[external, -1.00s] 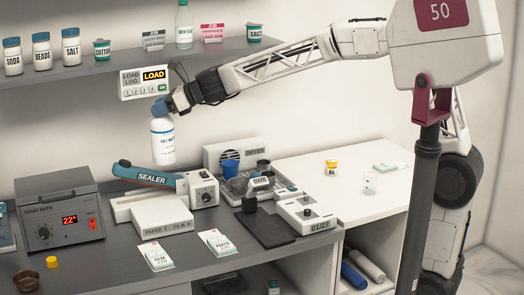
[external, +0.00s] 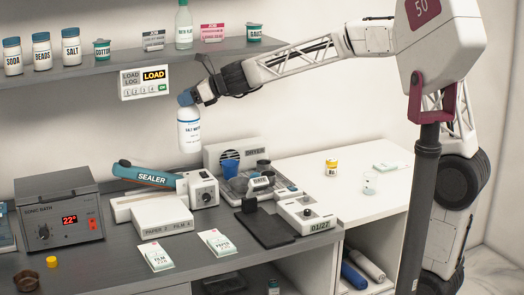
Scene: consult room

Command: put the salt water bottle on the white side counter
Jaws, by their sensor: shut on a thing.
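The salt water bottle (external: 189,132) is white with a blue cap and a blue-lettered label. It hangs upright in the air above the sealer and the grey counter. My gripper (external: 188,98) is shut on its top, at the cap, and partly hides it. The white side counter (external: 300,168) is at the right of the grey counter, to the right of and lower than the bottle.
On the white side counter stand a small yellow-capped jar (external: 331,168), a small clear cup (external: 370,186) and a flat packet (external: 390,166). Its left middle is clear. The dryer (external: 232,153), sealer (external: 150,175) and dater (external: 308,213) stand on the grey counter. A shelf (external: 110,68) runs above.

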